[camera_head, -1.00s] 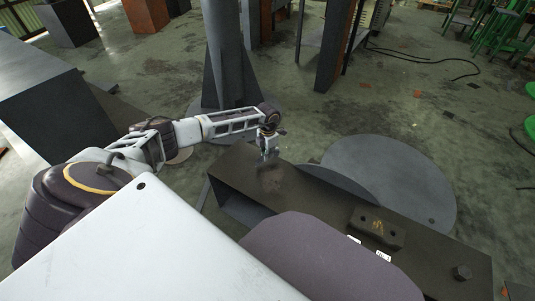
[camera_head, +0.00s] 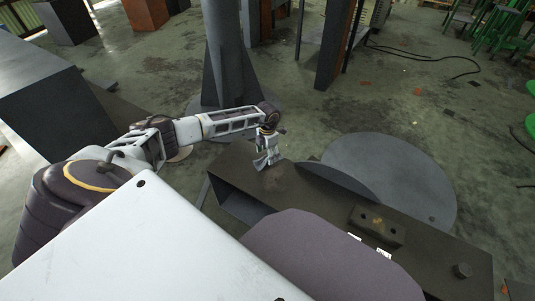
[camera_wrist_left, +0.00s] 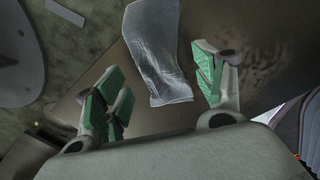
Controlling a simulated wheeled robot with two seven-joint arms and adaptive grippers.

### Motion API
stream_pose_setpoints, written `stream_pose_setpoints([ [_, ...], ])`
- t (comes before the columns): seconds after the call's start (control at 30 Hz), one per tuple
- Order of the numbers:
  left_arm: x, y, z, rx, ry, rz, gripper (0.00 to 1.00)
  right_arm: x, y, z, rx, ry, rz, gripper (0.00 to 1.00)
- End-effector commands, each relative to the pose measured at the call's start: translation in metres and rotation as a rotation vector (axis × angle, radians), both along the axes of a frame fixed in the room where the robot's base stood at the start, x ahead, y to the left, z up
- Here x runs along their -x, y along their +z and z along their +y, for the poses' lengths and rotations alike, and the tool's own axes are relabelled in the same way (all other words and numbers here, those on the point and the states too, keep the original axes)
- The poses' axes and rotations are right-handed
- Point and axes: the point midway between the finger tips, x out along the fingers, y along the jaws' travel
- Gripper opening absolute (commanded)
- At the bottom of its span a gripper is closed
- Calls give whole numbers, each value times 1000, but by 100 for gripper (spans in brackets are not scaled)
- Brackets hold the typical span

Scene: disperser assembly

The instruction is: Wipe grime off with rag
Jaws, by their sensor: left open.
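My left gripper (camera_head: 267,147) is over the left end of a dark brown beam-like table (camera_head: 315,197) in the head view. In the left wrist view the gripper (camera_wrist_left: 158,84) is open, its green-padded fingers spread wide. A pale grey, creased, partly see-through rag (camera_wrist_left: 160,50) lies in the space between the fingers, against the brown surface. I cannot tell whether it touches a finger. Dark blotches of grime (camera_wrist_left: 268,42) show on the surface right of the rag in that view. In the head view the rag and fingers are too small to separate. My right gripper is not in view.
A small dark block (camera_head: 377,226) with yellowish marks and a bolt-like knob (camera_head: 462,271) stand on the table's right part. A round grey plate (camera_head: 400,175) is behind the table. A grey column (camera_head: 226,60) stands behind my left arm.

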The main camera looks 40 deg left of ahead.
Motion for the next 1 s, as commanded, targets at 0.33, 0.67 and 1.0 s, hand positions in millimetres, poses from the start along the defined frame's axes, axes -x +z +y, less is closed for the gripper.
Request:
stream_pose_setpoints([
  [0.33,0,-1,0,0,0,0,71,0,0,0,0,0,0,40],
  [0.67,0,-10,0,0,0,1,71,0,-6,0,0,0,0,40],
  [1.0,0,-20,0,0,0,1,71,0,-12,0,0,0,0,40],
])
